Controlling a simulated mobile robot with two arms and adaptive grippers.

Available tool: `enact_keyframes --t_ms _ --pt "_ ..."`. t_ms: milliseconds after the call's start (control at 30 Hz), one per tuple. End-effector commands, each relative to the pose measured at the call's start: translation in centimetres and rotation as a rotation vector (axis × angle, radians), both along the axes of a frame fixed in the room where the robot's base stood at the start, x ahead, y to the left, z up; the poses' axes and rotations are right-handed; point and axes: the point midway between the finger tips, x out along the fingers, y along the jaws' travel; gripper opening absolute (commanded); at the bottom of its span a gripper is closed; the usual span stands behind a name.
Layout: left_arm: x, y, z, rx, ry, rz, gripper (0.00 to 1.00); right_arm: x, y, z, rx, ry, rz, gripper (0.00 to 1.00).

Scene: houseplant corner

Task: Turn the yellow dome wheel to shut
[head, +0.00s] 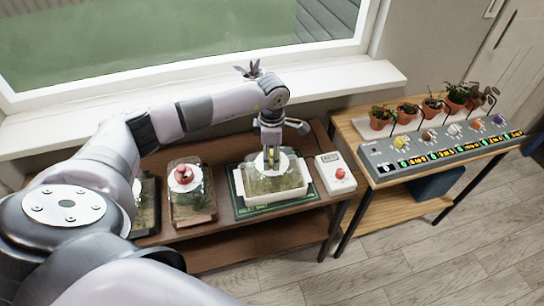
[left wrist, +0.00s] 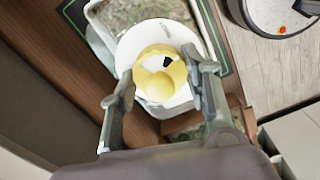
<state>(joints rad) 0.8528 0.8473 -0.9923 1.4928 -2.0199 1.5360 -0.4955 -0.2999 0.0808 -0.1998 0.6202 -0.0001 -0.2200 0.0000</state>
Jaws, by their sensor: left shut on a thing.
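The yellow dome wheel (left wrist: 160,72) sits on a white disc (left wrist: 132,40) with small dark lettering, and a dark mark shows on the wheel. The disc is on top of a clear dome (head: 262,184) over a white tray (head: 240,188) with green growth inside. My left gripper (head: 271,157) comes down from above onto the wheel and is shut on it; in the left wrist view its two fingers (left wrist: 160,80) stand on either side of the wheel. The gripper hides much of the wheel in the head view. My right gripper is not in view.
A red-wheeled dome (head: 185,176) stands to the left. A white box with a red knob (head: 339,173) stands close on the right. A grey control panel (head: 440,150) with colored knobs and several potted plants fills the right table. The window sill (head: 340,82) is behind.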

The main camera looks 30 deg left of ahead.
Motion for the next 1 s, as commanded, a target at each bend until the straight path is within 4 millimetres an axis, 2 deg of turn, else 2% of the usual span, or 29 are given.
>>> enact_keyframes --t_ms 300,500,1000 --pt "0.0 0.0 -0.1 0.001 0.000 0.258 0.16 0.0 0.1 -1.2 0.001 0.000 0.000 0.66" --pt "0.0 0.0 -0.1 0.001 -0.001 0.365 0.16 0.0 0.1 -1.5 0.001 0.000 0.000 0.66" --pt "0.0 0.0 0.0 -0.001 0.000 0.462 0.16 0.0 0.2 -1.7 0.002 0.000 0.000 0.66"
